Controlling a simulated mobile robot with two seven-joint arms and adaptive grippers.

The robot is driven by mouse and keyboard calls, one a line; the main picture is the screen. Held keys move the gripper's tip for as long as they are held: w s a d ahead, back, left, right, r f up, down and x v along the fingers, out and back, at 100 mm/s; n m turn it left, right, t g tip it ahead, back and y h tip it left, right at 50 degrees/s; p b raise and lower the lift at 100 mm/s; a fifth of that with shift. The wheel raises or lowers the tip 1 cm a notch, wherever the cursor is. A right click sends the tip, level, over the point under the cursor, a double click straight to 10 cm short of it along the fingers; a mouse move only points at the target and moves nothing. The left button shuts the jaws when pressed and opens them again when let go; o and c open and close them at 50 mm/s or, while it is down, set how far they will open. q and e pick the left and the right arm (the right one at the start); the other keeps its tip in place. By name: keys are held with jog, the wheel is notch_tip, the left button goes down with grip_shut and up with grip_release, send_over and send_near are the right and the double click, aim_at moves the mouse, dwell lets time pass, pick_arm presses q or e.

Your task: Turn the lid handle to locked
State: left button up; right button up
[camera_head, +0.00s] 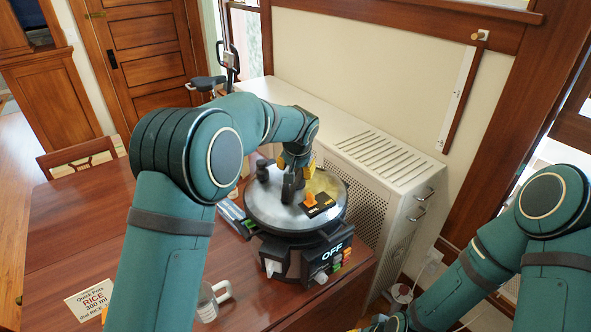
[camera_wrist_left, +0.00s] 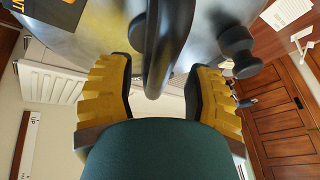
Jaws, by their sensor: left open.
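A large round pot (camera_head: 275,222) with a shiny metal lid (camera_head: 265,205) stands on the table; its front reads OFF. The dark lid handle (camera_head: 289,188) rises from the lid; in the left wrist view the handle (camera_wrist_left: 168,45) is a curved bar. My left gripper (camera_head: 296,165) comes down over the handle. In the wrist view its yellow fingers (camera_wrist_left: 168,88) are open, one on each side of the handle, with gaps visible. The lock marking cannot be read. My right arm is at the lower right; only a yellow bit of its gripper (camera_head: 376,324) shows at the bottom edge.
A black knob (camera_wrist_left: 238,50) stands on the lid beside the handle. A black label with an orange pointer (camera_head: 310,201) lies on the lid's right. A glass mug (camera_head: 210,300) and RICE card (camera_head: 90,299) are on the table (camera_head: 75,235). A white radiator cover (camera_head: 330,130) stands behind.

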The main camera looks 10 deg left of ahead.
pick_arm(q)
jog(key=v, duration=1.1)
jog(key=shift+s, duration=0.1)
pick_arm(e)
jog(key=shift+s, duration=0.1)
